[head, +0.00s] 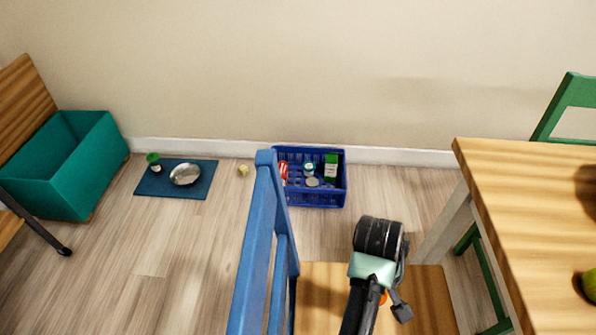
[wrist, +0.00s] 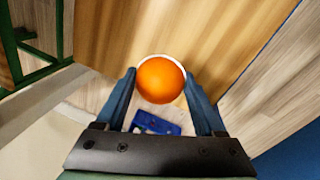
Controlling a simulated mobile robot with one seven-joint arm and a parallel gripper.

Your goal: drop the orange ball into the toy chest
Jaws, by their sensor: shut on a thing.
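The orange ball (wrist: 160,80) sits between the two fingers of my gripper (wrist: 160,88) in the wrist view, and the fingers are shut on it. A thin white rim shows around the ball's far side; I cannot tell what it belongs to. In the head view only a sliver of the ball (head: 383,298) shows beside my arm, over a wooden seat. The toy chest appears to be the teal box (head: 88,160) on the floor at the far left of the head view, with its wooden lid raised. It is well away from my gripper, and its bottom is hidden.
A blue chair back (head: 255,245) rises left of my arm, by the wooden seat (head: 322,300). A wooden table (head: 500,210) and a green chair (head: 570,100) stand at right. A blue crate (head: 315,200) and a blue mat (head: 148,184) lie by the wall. Floor between mat and chair is clear.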

